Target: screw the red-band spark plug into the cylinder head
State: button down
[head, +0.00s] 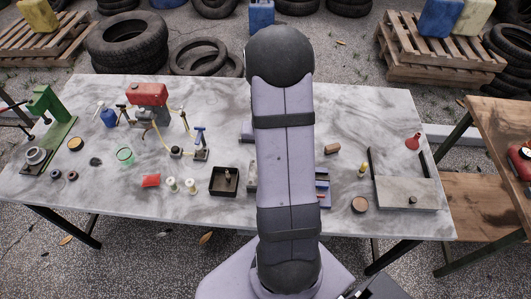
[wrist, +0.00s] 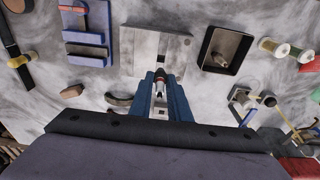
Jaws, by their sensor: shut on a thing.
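In the wrist view my gripper (wrist: 160,82) is shut on the red-band spark plug (wrist: 160,88), which sits between the blue fingers with its red band and metal end showing. A pale grey metal block (wrist: 148,42), which looks like the cylinder head, lies just beyond the fingertips. The plug's far end overlaps the block's near part in the picture, and I cannot tell whether they touch. In the head view my arm hides the gripper, the plug and most of the block.
A black tray (head: 224,194) holding another plug-like part (wrist: 219,61) stands beside the block. A blue rack (wrist: 86,38) with a red-marked item is on its other side. Thread spools (head: 191,186) and a red compressor model (head: 147,94) stand to the left in the head view.

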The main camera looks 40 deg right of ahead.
jog(key=shift+f+b, duration=1.65)
jog(key=shift+f, duration=0.7)
jog(key=shift+f+b, duration=0.55)
jog(key=shift+f, duration=0.5)
dwell(1.9)
jog(key=c, duration=1.6)
grip_release()
grip_shut()
jog(key=m+b, duration=0.1)
jog(key=m, duration=0.2)
jog(key=shift+f, duration=0.15)
jog(key=shift+m+b, duration=0.5)
jog(key=shift+m, duration=0.3)
